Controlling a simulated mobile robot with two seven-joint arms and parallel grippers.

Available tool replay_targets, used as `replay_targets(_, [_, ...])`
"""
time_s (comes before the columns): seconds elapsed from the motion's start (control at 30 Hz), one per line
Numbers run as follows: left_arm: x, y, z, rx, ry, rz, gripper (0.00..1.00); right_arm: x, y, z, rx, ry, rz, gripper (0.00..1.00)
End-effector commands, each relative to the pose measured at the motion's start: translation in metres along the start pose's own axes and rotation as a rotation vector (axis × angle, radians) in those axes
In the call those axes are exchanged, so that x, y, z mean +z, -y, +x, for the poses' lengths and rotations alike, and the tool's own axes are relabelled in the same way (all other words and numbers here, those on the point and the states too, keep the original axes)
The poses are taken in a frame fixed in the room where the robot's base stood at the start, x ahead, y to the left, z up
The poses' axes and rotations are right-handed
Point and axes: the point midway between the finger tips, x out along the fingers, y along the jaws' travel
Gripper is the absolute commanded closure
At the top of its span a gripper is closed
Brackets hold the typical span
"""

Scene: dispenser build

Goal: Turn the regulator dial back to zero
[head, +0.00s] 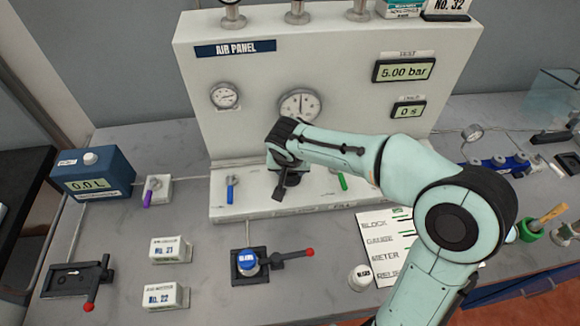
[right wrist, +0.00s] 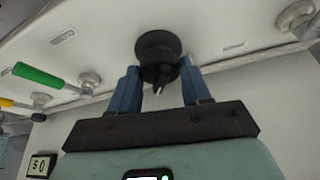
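The regulator dial (right wrist: 158,55) is a black round knob with a pale mark on its tip, mounted on the white air panel (head: 205,135). In the head view my right gripper (head: 288,178) is low at the panel's front and mostly hides the dial. In the right wrist view its two blue fingers (right wrist: 160,88) stand on either side of the knob and appear to touch it. The pressure display (head: 404,71) reads 5.00 bar. The large round gauge (head: 299,104) has its needle pointing about straight up. My left gripper is not in view.
A blue lever (head: 230,189) and a green lever (head: 342,181) flank the dial. A blue box (head: 92,174) reading 0.0 L stands at the left. White labelled blocks (head: 170,250), a red-tipped clamp (head: 285,258) and a printed card (head: 372,222) lie in front. Bare table shows between them.

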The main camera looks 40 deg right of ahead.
Motion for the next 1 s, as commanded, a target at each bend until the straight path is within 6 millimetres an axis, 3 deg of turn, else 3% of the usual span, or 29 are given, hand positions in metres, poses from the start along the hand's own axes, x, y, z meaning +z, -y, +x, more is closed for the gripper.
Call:
replay_targets(0.07, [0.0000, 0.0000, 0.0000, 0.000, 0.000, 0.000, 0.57, -0.0001, 0.0001, -0.0003, 0.000, 0.000, 0.000, 0.83])
replay_targets(0.47, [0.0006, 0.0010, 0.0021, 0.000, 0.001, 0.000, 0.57, -0.0002, -0.0009, -0.0005, -0.025, -0.002, -0.057, 0.83])
replay_targets(1.0, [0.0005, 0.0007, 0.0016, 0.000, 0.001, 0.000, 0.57, -0.0025, -0.0049, -0.0011, -0.196, -0.003, -0.461, 0.83])
